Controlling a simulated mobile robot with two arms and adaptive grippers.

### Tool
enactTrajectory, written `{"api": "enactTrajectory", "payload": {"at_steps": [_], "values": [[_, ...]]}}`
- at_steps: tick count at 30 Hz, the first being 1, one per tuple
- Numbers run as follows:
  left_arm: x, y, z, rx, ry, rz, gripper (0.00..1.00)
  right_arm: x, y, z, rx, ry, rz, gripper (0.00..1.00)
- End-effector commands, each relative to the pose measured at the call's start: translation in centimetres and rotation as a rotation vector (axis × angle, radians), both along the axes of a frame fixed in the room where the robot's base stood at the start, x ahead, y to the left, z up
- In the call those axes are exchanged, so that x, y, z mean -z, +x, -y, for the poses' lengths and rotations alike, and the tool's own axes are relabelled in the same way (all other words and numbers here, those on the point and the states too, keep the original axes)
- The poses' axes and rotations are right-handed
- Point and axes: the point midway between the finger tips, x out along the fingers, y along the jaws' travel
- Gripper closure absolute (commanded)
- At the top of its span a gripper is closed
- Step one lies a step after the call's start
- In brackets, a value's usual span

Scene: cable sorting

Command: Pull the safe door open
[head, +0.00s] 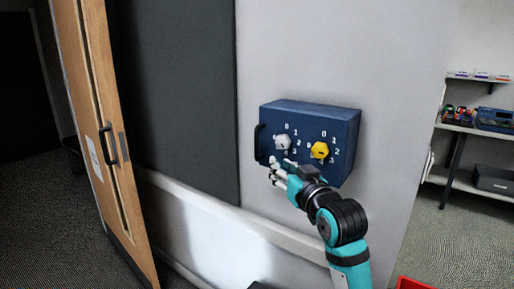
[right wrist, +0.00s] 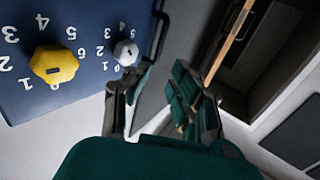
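The safe (head: 344,120) is a dark blue box on the grey wall, and its front looks shut. Its front carries a white dial (head: 283,142), a yellow dial (head: 320,150) and white numbers. A black bar handle (head: 259,143) stands at the front's left edge. My right gripper (head: 275,171) is just below the white dial and the handle's lower end. In the right wrist view its fingers (right wrist: 160,92) are apart with nothing visible between them. The handle (right wrist: 158,36) is by the left fingertip there; I cannot tell whether they touch. My left gripper is not in view.
A wooden door (head: 97,75) with a black handle stands ajar at the left. A dark panel (head: 190,90) covers the wall left of the safe. A shelf (head: 470,128) with small items is at the right. A red container (head: 412,284) shows at the bottom right.

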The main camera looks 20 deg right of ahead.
Motion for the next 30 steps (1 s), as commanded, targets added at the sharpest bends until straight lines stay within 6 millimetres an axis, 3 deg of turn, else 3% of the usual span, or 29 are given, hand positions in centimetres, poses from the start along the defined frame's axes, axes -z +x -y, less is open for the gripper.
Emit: {"api": "enactTrajectory", "payload": {"at_steps": [6, 18, 24, 30], "values": [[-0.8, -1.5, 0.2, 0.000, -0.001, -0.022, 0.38, -0.1, 4.4, -0.4, -0.002, 0.002, -0.004, 0.77], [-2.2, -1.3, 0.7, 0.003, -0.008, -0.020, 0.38, -0.1, 12.8, -1.1, -0.001, 0.000, -0.003, 0.77], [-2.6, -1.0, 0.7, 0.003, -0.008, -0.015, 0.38, 0.0, 15.3, -1.3, -0.002, 0.001, -0.003, 0.77], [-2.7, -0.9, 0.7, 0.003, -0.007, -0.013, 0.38, 0.1, 16.1, -1.3, -0.001, 0.000, -0.002, 0.77]]}}
